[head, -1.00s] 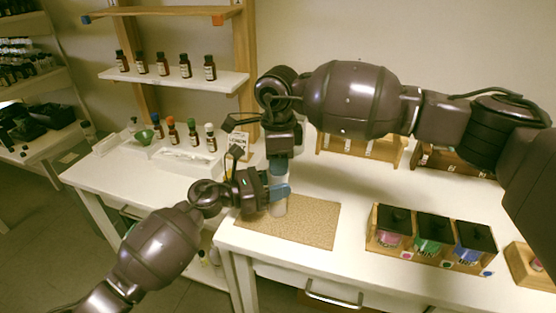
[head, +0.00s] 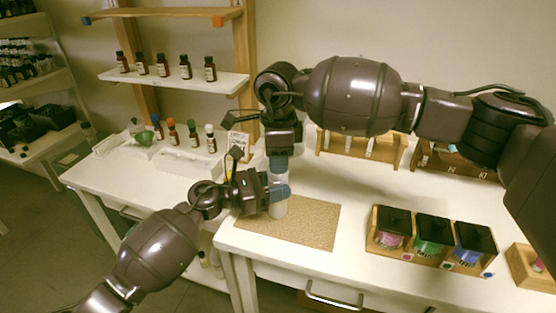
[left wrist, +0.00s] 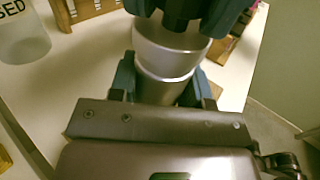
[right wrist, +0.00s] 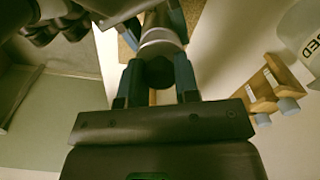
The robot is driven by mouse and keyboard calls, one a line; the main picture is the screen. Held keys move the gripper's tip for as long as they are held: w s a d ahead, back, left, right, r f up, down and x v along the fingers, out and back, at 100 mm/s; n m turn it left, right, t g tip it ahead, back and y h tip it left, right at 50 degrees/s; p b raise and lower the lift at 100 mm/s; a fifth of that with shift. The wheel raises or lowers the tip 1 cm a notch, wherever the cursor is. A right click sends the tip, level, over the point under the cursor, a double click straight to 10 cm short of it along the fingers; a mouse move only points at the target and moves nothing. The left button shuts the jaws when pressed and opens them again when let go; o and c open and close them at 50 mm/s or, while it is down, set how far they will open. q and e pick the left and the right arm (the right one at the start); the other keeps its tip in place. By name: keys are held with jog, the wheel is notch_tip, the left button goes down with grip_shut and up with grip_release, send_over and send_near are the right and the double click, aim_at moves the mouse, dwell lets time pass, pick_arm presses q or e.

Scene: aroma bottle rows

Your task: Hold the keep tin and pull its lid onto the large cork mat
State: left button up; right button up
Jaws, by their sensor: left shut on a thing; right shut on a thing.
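The keep tin (head: 279,209) is a silver cylinder, upright above the back left part of the large cork mat (head: 315,222). My left gripper (head: 279,192) is shut around its body from the left; the left wrist view shows the tin body (left wrist: 162,92) between the fingers. My right gripper (head: 277,163) points down from above and is shut on the dark knob of the lid (head: 277,177). The right wrist view shows the knob (right wrist: 160,73) between its fingers. The lid (left wrist: 170,52) is in line above the tin; I cannot tell how far apart they are.
A wooden rack (head: 374,252) with several black-lidded jars stands right of the mat. A clear jar marked USED (left wrist: 22,35) shows in the left wrist view. Small bottles and a white tray (head: 190,162) are on the left table. The mat's right part is clear.

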jog(key=shift+r, duration=0.3)
jog(key=shift+r, duration=0.35)
jog(key=shift+r, duration=0.1)
jog(key=shift+r, duration=1.95)
pick_arm(q)
jog(key=o, duration=1.4)
